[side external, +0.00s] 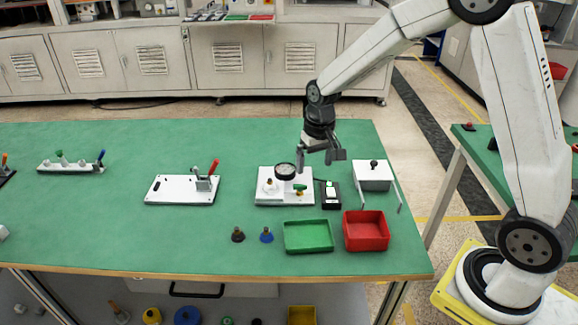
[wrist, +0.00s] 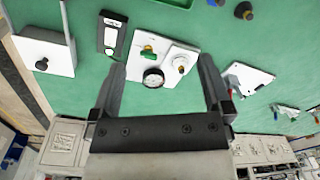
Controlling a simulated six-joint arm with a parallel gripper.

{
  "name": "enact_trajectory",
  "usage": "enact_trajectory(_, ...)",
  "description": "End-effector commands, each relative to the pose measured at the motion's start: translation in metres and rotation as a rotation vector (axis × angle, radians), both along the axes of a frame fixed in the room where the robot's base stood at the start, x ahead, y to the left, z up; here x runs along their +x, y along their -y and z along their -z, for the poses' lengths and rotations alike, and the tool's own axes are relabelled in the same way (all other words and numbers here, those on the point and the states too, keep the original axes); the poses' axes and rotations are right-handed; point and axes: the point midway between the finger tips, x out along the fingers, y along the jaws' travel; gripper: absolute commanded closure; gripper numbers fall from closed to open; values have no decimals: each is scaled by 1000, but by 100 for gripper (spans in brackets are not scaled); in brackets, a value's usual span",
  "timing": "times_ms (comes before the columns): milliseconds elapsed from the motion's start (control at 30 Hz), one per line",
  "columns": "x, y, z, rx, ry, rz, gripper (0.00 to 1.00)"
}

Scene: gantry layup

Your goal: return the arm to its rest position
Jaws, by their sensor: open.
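My gripper (side external: 322,155) is raised above the green table (side external: 110,220), over the back edge of a white plate with a round gauge. Its two fingers are spread apart with nothing between them. The fingers also show in the wrist view (wrist: 162,82), with the gauge (wrist: 153,78) and the white plate (wrist: 176,50) seen between and beyond them. The gripper appears clear of the fixtures below it.
Near the gripper are the gauge plate (side external: 268,198), a black-and-white device (side external: 330,196) and a white box with a knob (side external: 373,178). Green (side external: 308,237) and red (side external: 365,231) trays stand in front. A plate with a red-handled clamp (side external: 180,190) lies left. Open table lies between fixtures.

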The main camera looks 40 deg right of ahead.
Motion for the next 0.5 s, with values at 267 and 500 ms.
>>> enact_trajectory(267, -60, -17, -7, -34, 81, -117, 0)
enact_trajectory(500, -113, -28, -6, -59, 149, -214, 0)
